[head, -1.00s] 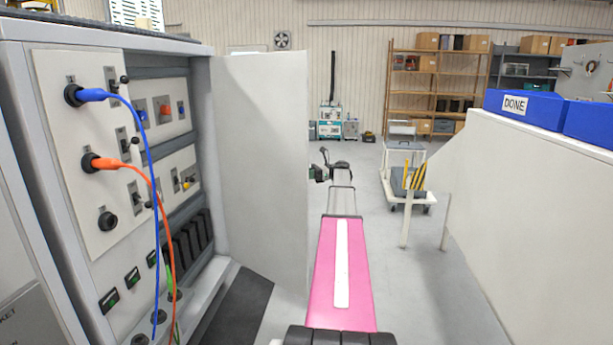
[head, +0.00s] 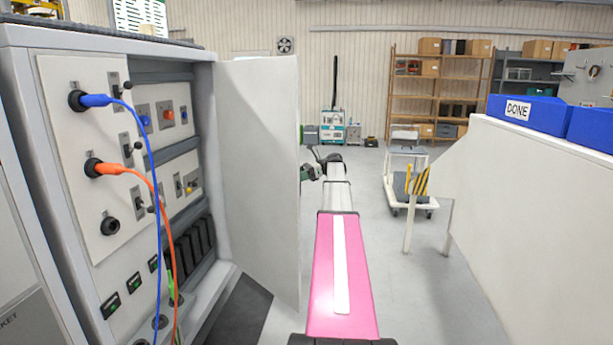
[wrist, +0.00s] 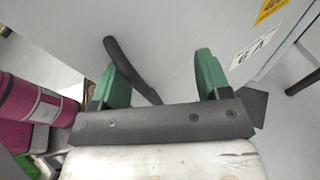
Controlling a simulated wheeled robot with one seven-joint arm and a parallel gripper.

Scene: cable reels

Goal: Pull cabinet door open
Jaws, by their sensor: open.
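The cabinet door (head: 258,180) is a plain pale panel standing open, out from the far side of the cabinet front (head: 85,200). Its inner face shows in the head view. My gripper (head: 312,172) is small there, just past the door's free edge, partly hidden by that edge and my arm. In the wrist view my gripper (wrist: 160,75) has two green fingers spread wide before a pale grey surface. A dark curved handle bar (wrist: 122,62) runs slantwise beside and past the left finger, its lower end between the fingers. I cannot tell whether they touch.
Blue and orange cables (head: 152,180) hang before the cabinet panel. A white wall-like bench (head: 530,200) with blue DONE bins (head: 525,108) stands right. A trolley (head: 408,180) and shelves (head: 435,90) are farther back. Floor right of my arm is clear.

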